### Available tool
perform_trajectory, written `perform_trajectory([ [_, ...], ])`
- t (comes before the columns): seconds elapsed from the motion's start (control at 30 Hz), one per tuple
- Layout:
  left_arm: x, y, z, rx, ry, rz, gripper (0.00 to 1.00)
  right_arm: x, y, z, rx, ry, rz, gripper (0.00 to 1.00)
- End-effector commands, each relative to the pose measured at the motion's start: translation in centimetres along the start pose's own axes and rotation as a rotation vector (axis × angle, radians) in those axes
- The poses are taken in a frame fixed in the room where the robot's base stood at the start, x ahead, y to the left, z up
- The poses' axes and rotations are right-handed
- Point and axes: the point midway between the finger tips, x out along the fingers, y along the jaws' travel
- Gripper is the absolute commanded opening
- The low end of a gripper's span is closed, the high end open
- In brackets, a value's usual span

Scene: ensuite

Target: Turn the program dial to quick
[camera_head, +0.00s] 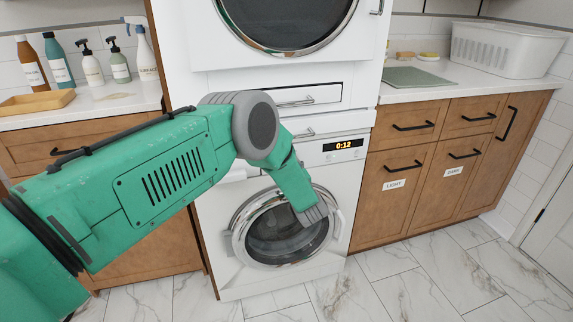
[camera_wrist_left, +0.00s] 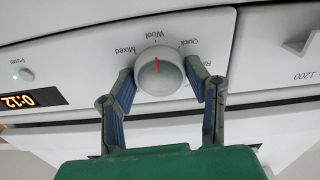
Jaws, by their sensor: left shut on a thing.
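The program dial (camera_wrist_left: 160,75) is a round pale knob with a red pointer mark, on the white washer's control panel. Its red mark points at the Wool label (camera_wrist_left: 163,32). The Mixed label (camera_wrist_left: 122,50) is on one side of Wool and the Quick label (camera_wrist_left: 188,43) on the other. My left gripper (camera_wrist_left: 161,82) has one finger on each side of the dial and is shut on it. In the head view my green arm covers the dial, and the fingers do not show. My right gripper is in neither view.
The washer's lit display (camera_head: 343,145) reads 0:12. The round washer door (camera_head: 270,240) is below, partly behind my arm. A dryer (camera_head: 285,25) is stacked above. Wooden cabinets (camera_head: 405,160) flank the washer. The marble floor (camera_head: 420,285) in front is clear.

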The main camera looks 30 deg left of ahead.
Motion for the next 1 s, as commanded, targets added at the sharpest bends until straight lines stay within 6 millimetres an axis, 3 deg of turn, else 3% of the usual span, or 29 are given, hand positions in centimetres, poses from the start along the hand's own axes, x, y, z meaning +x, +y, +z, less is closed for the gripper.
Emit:
perform_trajectory([
  [0.6, -0.37, 0.04, 0.68, 0.575, -0.013, 0.008, 0.15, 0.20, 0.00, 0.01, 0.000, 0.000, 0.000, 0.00],
  [1.0, -0.37, -0.01, 0.71, 0.809, -0.013, 0.009, 0.15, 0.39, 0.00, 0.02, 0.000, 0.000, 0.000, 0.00],
])
